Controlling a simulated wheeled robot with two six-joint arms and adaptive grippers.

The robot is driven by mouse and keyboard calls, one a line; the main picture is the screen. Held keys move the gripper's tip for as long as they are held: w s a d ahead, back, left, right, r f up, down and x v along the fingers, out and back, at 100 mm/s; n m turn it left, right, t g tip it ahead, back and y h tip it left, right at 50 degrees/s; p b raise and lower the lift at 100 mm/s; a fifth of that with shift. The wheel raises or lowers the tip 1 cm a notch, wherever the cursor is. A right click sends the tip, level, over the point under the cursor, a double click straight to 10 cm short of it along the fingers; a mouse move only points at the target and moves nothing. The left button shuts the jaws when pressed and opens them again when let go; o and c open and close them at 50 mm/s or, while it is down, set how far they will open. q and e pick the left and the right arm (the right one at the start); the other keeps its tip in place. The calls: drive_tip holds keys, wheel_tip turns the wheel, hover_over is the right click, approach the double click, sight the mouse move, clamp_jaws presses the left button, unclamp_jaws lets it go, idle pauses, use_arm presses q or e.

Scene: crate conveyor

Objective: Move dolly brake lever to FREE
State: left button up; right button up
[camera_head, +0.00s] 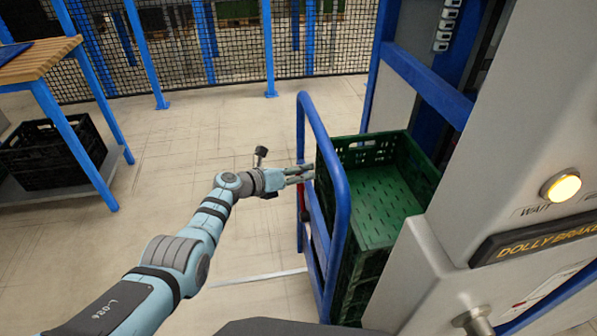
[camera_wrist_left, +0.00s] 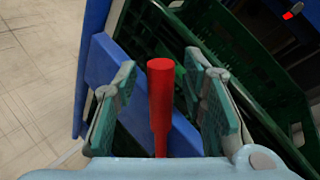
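The brake lever is a red rod with a thick round grip (camera_wrist_left: 161,85). In the left wrist view it stands between my two left gripper (camera_wrist_left: 160,95) fingers, with a gap on each side. In the head view a bit of red (camera_head: 303,203), likely the lever, shows at the blue dolly frame (camera_head: 343,195), just below my left gripper (camera_head: 308,173). The left gripper is open. The lever's lower end is hidden by the gripper, and no FREE marking shows. My right gripper is not in view.
Green crates (camera_head: 428,178) are stacked in the dolly, right of the blue rail. A grey machine panel with a lit yellow WAIT lamp (camera_head: 563,187) and a DOLLY BRAKE sign (camera_head: 540,240) stands at right. A blue-legged table (camera_head: 62,125) is at left. The floor between is clear.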

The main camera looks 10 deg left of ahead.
use_arm(q)
drive_tip(key=v, duration=1.2)
